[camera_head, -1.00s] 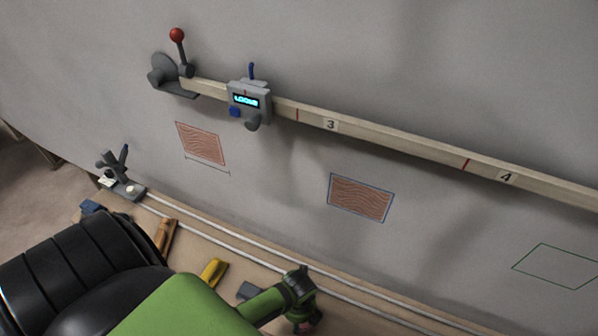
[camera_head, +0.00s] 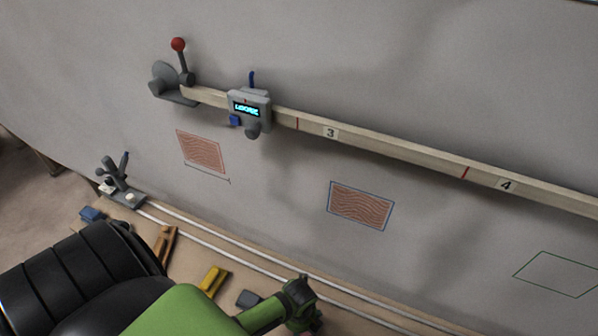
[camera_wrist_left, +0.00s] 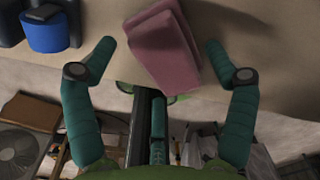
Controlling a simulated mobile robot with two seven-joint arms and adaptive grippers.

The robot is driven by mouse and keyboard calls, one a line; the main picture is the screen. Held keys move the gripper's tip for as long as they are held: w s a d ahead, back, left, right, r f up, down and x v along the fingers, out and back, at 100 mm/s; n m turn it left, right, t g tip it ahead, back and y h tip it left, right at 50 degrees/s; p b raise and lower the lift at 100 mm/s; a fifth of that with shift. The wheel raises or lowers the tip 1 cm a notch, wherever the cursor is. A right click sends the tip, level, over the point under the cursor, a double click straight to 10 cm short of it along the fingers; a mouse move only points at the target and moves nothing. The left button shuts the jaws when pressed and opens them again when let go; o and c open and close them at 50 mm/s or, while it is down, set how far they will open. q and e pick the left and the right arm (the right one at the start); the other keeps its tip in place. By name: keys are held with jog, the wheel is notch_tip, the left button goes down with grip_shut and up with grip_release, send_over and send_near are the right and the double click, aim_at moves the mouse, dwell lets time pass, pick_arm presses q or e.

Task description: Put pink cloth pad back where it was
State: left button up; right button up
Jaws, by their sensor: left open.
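The pink cloth pad (camera_wrist_left: 163,45) shows in the left wrist view as a folded, dusty-pink block over a tan surface. It lies between the two spread fingers of my left gripper (camera_wrist_left: 160,47), with a gap on each side. The gripper is open; I cannot tell whether the pad rests fully on the surface. My right gripper is not in view.
The tan shelf (camera_head: 195,256) along the wall carries white rails, a grey clamp (camera_head: 115,180), and blue (camera_head: 92,214), orange-brown (camera_head: 165,245), yellow (camera_head: 213,281) and grey blocks (camera_head: 249,299). A numbered beam (camera_head: 400,148) with a display unit (camera_head: 249,110) runs above.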

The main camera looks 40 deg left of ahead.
pick_arm(q)
notch_tip(320, 180, up, 12)
jog(key=p, duration=0.1)
jog(key=shift+f, duration=0.25)
dwell(0.5)
